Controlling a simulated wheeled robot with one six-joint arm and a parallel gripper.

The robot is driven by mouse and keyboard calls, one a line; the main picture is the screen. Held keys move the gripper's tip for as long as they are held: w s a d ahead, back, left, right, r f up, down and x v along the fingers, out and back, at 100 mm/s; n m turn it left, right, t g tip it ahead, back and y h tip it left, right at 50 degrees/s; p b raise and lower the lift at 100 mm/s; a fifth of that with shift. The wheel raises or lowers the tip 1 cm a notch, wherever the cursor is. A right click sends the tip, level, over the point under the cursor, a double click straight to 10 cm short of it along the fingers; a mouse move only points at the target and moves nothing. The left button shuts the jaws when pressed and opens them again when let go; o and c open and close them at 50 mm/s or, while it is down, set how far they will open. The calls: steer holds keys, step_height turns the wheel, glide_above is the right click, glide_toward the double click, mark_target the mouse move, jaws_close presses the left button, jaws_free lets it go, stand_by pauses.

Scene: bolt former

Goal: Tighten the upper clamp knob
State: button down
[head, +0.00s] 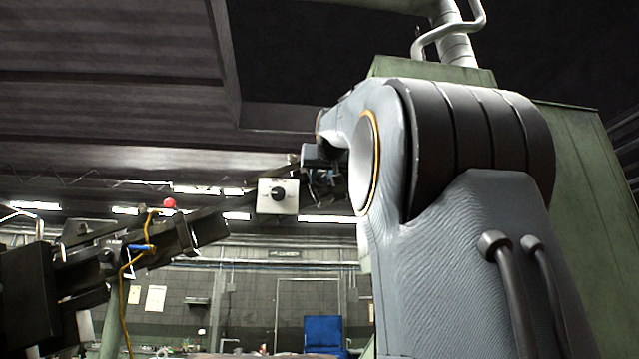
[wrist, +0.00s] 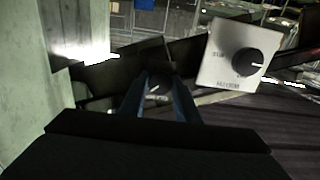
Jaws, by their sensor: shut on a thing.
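In the wrist view my gripper (wrist: 160,88) points at a dark bar, with its two bluish fingers on either side of a dark round knob (wrist: 158,80). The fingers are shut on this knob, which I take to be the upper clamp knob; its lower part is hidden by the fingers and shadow. In the head view my gripper (head: 322,185) is small and dark, partly hidden behind my own arm. I cannot make out the held knob there.
A white plate with a black selector dial (wrist: 248,62) is close right of my gripper; the plate also shows in the head view (head: 278,208). A dark machine arm (head: 130,250) with a red ball (head: 169,203) and yellow cable stands left. A pale green upright (wrist: 30,85) is at the wrist view's left.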

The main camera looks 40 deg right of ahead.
steer(key=n, duration=0.5)
steer(key=shift+p, duration=0.4)
steer(key=n, duration=0.6)
steer(key=c, duration=1.2)
jaws_free()
steer(key=b+v, duration=0.2)
steer(key=v, duration=0.6)
steer(key=shift+b, duration=0.4)
